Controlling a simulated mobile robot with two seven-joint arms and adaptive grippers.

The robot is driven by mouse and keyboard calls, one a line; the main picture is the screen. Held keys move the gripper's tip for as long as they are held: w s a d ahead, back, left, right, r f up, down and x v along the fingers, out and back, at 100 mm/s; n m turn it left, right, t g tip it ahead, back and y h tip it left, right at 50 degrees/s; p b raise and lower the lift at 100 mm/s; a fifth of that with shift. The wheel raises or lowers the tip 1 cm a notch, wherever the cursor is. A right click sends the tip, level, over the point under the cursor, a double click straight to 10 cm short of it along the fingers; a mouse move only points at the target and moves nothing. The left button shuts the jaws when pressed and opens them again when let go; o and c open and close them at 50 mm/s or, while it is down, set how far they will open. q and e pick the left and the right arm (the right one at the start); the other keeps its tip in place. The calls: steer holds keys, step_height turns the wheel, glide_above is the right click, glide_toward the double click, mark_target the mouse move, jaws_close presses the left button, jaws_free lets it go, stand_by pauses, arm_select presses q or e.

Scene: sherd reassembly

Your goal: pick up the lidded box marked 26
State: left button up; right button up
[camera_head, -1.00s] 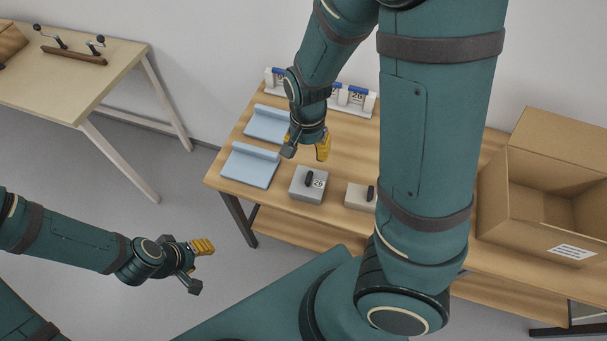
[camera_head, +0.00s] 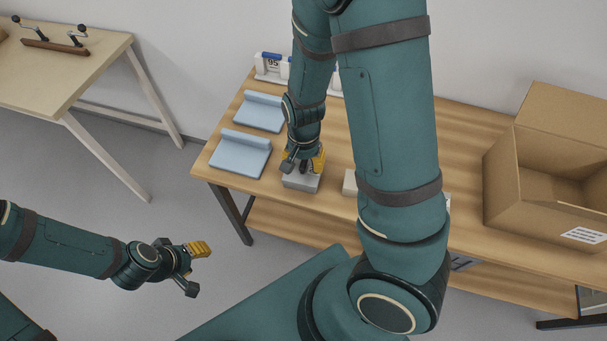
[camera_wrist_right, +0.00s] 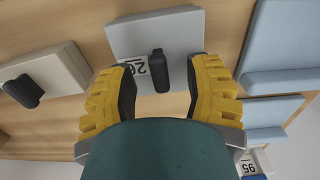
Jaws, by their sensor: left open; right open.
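The lidded box marked 26 (camera_head: 301,183) is a grey box on the wooden table, seen below my right gripper. In the right wrist view the box (camera_wrist_right: 150,32) shows its number label (camera_wrist_right: 131,69) and a black handle (camera_wrist_right: 160,70) on the lid. My right gripper (camera_head: 304,164) is open, its yellow fingers on either side of the handle; the wrist view shows the gripper (camera_wrist_right: 160,84) too. I cannot tell whether the fingers touch the box. My left gripper (camera_head: 197,268) is open and empty, off to the left above the floor.
A second lidded box (camera_wrist_right: 45,72) stands beside it, mostly hidden behind my arm in the head view. Two blue trays (camera_head: 240,156) lie to the left. Number stands (camera_head: 273,66) line the back. A cardboard box (camera_head: 540,190) stands at the right.

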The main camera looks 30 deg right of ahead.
steer(key=shift+f, duration=0.35)
steer(key=shift+r, duration=0.1)
jaws_close()
steer(key=shift+r, duration=0.1)
